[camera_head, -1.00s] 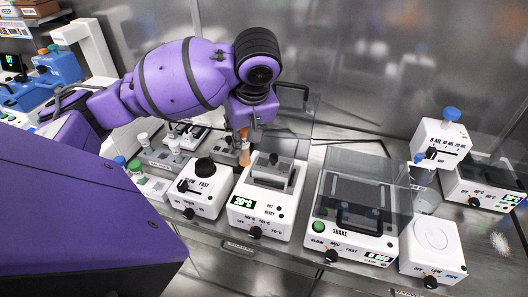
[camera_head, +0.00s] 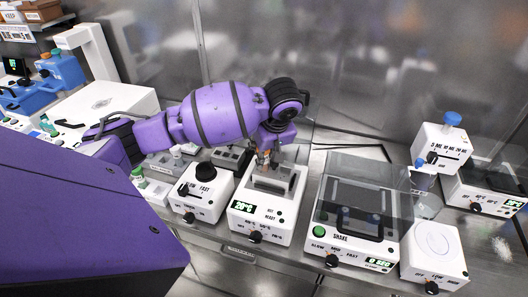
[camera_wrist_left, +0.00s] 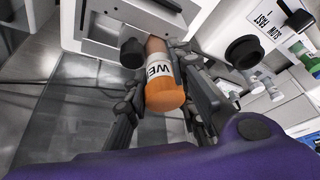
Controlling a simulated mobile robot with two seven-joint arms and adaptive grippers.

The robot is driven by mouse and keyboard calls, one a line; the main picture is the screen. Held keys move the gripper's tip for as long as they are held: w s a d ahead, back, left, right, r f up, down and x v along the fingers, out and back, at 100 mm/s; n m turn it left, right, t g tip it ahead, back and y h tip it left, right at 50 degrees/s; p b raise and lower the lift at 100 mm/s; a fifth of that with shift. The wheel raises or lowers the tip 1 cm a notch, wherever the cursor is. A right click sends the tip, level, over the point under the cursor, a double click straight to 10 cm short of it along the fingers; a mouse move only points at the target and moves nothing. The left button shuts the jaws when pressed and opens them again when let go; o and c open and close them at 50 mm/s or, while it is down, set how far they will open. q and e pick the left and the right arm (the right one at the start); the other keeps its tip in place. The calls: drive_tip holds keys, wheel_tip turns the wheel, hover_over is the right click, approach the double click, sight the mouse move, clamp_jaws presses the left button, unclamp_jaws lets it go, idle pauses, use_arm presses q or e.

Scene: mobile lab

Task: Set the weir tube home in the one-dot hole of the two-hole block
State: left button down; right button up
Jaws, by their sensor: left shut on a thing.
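The weir tube (camera_wrist_left: 165,85) has an orange cap and a white label on which "WE" can be read. My left gripper (camera_wrist_left: 160,92) is shut on it near the cap. In the head view my left gripper (camera_head: 264,160) is at the back edge of the white heater unit (camera_head: 259,213), close to the grey metal block (camera_head: 275,180) in its top. In the wrist view the tube's far end points toward this grey part (camera_wrist_left: 125,22). The block's holes and dot marks cannot be made out, nor whether the tube touches it. My right gripper is not in view.
A mixer with a black cup (camera_head: 205,170) stands left of the heater. A shaker with a clear lid (camera_head: 358,200) stands to its right. A dark rack (camera_head: 232,158) is behind the mixer. Bare bench shows behind the heater and shaker.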

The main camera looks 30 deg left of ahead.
use_arm(q)
drive_tip(key=c, duration=1.4)
unclamp_jaws()
drive_tip(key=shift+f, duration=0.1)
drive_tip(key=shift+c, duration=0.2)
drive_tip(key=v, duration=1.2)
